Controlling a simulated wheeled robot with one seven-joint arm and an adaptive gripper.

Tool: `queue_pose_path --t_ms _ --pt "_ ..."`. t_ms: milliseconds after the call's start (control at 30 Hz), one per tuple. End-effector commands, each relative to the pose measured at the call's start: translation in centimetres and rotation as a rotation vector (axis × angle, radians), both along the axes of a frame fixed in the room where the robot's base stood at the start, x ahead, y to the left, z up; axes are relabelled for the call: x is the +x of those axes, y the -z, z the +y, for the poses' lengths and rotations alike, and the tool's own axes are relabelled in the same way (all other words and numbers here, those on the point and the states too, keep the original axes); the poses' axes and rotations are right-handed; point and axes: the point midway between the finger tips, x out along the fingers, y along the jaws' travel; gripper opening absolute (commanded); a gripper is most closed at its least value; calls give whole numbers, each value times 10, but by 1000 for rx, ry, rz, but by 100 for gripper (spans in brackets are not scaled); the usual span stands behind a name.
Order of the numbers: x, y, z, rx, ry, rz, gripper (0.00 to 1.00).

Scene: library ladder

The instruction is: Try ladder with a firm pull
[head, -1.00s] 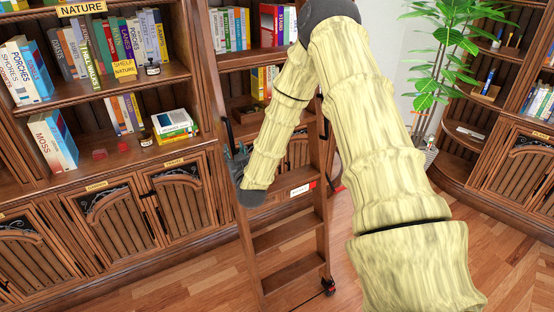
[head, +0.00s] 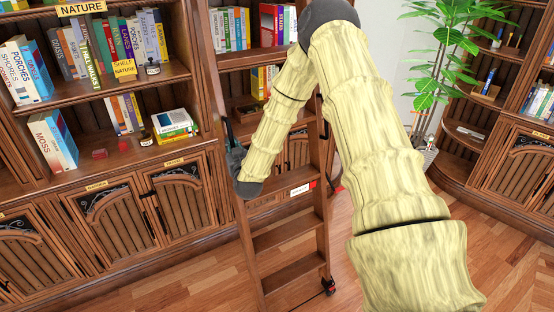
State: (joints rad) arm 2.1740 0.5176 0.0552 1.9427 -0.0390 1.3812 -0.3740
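The wooden ladder (head: 286,237) stands in front of the bookcase in the middle of the head view, its steps and right rail showing below my arm. A dark caster (head: 329,287) is at the foot of its right rail. My gripper (head: 232,138) is at the left rail of the ladder, partly hidden behind my wrist. Its dark fingers point up along the rail. I cannot tell whether they are around the rail or only beside it, or whether they are shut.
A bookcase (head: 100,170) with books and lower cupboard doors fills the left and back. A leafy plant (head: 445,50) and a curved bookcase (head: 466,155) stand at the right. A small white label with red (head: 301,190) is on a ladder step. The wood floor (head: 200,290) in front is clear.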

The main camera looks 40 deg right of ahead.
Motion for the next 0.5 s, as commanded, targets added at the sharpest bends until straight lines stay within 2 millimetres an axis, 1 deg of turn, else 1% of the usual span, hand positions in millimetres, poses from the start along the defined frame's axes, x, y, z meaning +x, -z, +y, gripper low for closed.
queue_pose_path --t_ms 500 --pt "-1 0 -5 0 2 0 0"
